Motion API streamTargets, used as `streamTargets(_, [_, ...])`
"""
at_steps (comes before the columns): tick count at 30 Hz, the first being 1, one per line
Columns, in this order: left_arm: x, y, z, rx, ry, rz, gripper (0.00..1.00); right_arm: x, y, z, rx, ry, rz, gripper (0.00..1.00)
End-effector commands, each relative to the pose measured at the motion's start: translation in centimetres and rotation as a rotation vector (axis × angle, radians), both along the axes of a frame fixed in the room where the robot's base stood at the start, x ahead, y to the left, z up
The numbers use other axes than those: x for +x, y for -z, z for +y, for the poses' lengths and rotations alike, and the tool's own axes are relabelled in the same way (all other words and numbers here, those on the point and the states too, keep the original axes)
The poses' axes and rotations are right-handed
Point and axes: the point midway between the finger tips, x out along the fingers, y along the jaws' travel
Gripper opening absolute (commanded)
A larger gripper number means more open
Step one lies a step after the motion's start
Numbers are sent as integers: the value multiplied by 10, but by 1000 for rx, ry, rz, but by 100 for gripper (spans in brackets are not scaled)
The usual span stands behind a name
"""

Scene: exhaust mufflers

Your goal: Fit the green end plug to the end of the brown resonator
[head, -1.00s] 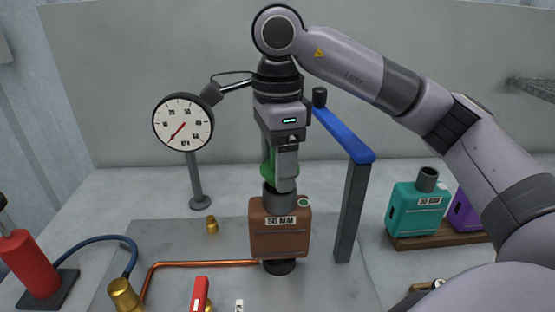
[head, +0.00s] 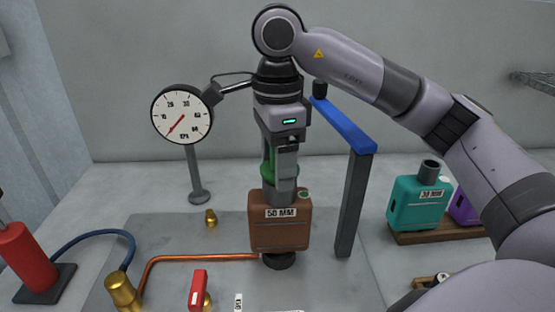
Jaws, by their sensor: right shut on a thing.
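The brown resonator (head: 280,232), labelled 50 MM, stands upright on a dark round base on the grey plate, its grey neck pointing up. The green end plug (head: 267,168) is right above the neck, partly hidden by the fingers. My right gripper (head: 280,182) points straight down and is shut on the green end plug. Its fingertips reach down to the resonator's neck. I cannot tell how deep the plug sits in the neck. My left gripper is not in view.
A blue-topped post (head: 350,190) stands close to the right of the resonator. A pressure gauge (head: 182,115) stands at the left. A copper pipe (head: 200,258), a red-handled valve (head: 198,290) and a brass fitting (head: 211,218) are nearby. A teal box (head: 418,204) sits on a wooden rack at the right.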

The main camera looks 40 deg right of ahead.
Motion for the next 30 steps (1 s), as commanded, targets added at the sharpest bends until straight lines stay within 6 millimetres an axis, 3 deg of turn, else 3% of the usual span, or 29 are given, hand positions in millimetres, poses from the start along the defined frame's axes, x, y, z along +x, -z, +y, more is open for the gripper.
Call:
streamTargets(12, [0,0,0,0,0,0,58,0,0,0,0,0,0,40])
streamTargets(13, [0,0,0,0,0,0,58,0,0,0,0,0,0,76])
streamTargets(15, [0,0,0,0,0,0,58,0,0,0,0,0,0,96])
streamTargets(25, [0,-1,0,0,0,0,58,0,-2,0,0,0,-1,96])
streamTargets(30, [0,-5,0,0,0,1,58,1,-18,0,-1,1,-3,96])
